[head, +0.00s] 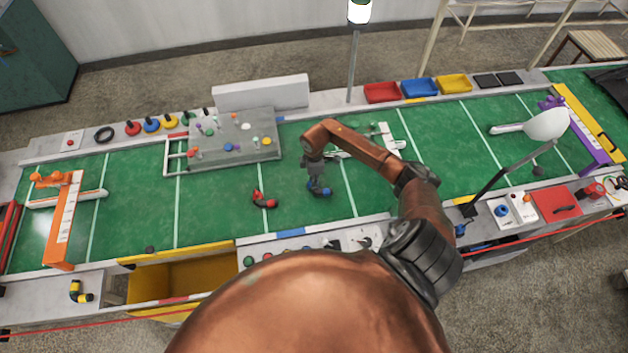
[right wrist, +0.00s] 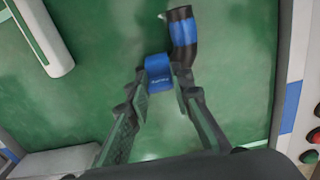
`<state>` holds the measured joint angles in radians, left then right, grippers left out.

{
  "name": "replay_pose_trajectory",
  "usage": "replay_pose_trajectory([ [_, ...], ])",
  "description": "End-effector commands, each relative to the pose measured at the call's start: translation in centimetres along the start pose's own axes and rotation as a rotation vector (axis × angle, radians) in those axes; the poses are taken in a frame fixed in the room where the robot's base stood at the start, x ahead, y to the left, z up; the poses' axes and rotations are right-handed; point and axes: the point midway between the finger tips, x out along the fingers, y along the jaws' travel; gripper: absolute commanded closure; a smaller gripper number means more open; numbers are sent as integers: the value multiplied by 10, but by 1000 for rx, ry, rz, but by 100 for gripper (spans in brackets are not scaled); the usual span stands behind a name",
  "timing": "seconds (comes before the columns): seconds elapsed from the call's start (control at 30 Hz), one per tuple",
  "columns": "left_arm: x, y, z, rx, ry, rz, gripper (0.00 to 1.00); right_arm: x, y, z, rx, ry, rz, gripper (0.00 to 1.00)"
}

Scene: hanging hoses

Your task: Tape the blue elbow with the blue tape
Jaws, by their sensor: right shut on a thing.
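The blue elbow (head: 326,191), a black bent pipe piece with blue ends, is at the middle of the green mat. My right gripper (head: 316,180) is above it, pointing down, with its fingers at the elbow's upper left end. In the right wrist view the right gripper (right wrist: 159,82) is shut on a blue part with small lettering, which looks like one end of the elbow; the elbow's other arm (right wrist: 183,38) extends upward. A blue ring (head: 151,125), possibly the blue tape, stands in the row at the back left. My left gripper is not in view.
A red elbow (head: 264,201) lies left of the right gripper. A grey board with small pegs (head: 238,138) stands behind it. Red (head: 381,92), blue (head: 419,87) and yellow (head: 454,84) trays line the back edge.

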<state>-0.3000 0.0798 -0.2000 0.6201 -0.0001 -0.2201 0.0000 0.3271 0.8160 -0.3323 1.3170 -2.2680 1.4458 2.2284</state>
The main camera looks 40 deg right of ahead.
Motion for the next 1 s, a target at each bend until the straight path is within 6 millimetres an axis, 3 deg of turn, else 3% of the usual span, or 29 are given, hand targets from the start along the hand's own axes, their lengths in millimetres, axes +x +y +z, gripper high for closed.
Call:
replay_pose_trajectory([
  [0.03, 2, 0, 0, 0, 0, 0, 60, 9, -5, 3, 0, -8, -7, 100],
  [0.2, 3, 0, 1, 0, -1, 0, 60, 14, -6, 4, 0, -10, -9, 100],
  [0.7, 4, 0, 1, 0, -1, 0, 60, 17, -7, 3, 0, -11, -10, 100],
  [0.73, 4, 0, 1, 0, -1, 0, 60, 17, -7, 3, 0, -11, -10, 79],
  [1.0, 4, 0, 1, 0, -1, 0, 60, 17, -8, 3, 0, -11, -13, 60],
])
